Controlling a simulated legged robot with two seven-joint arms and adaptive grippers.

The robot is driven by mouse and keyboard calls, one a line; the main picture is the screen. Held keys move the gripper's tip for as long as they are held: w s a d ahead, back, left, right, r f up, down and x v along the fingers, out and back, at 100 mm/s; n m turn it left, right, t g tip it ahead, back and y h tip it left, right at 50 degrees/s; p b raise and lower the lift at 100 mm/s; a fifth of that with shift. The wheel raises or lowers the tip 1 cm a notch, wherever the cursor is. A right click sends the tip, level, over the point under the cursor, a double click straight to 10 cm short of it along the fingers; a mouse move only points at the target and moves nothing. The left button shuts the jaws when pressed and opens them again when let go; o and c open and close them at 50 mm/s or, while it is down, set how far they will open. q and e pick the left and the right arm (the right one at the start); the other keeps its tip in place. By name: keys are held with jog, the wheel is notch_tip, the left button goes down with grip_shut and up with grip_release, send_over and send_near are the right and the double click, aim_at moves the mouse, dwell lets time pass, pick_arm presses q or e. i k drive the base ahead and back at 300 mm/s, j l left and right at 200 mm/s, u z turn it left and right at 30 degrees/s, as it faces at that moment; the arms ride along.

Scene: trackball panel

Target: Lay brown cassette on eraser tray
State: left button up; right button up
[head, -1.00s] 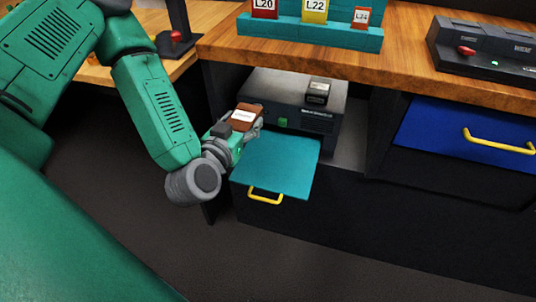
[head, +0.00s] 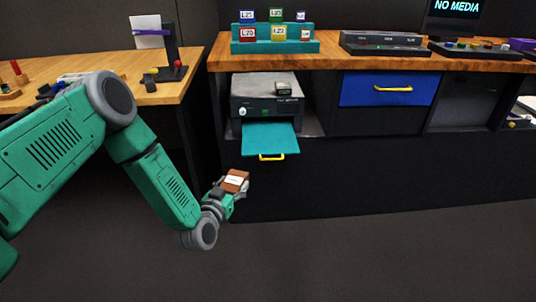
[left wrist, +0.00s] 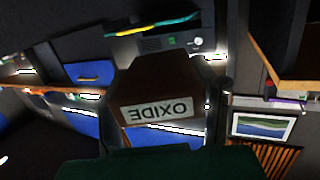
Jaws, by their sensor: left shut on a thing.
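The brown cassette (head: 235,181) has a white label and is held in my left gripper (head: 229,191), which is shut on it. In the left wrist view the cassette (left wrist: 160,82) fills the middle, and its label reads OXIDE upside down. The eraser (head: 267,102) is a dark grey box in an open bay under the wooden counter. Its teal eraser tray (head: 270,138) sticks out in front, empty, with a yellow handle (head: 271,157). My left gripper is lower and to the left of the tray, apart from it. My right gripper is not in view.
A small dark block (head: 283,89) sits on the eraser. A blue drawer (head: 372,89) with a yellow handle is to its right. A teal rack (head: 262,47) of labelled cassettes stands on the counter (head: 330,66). A wooden desk (head: 150,85) is at left. The floor in front is open.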

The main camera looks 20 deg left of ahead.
aim_at(270, 138)
jog(key=i+j, duration=0.15)
jog(key=i, duration=0.25)
jog(key=i+j+z, duration=0.1)
jog(key=i, duration=0.25)
jog(key=i+j, duration=0.2)
jog(key=i, duration=0.2)
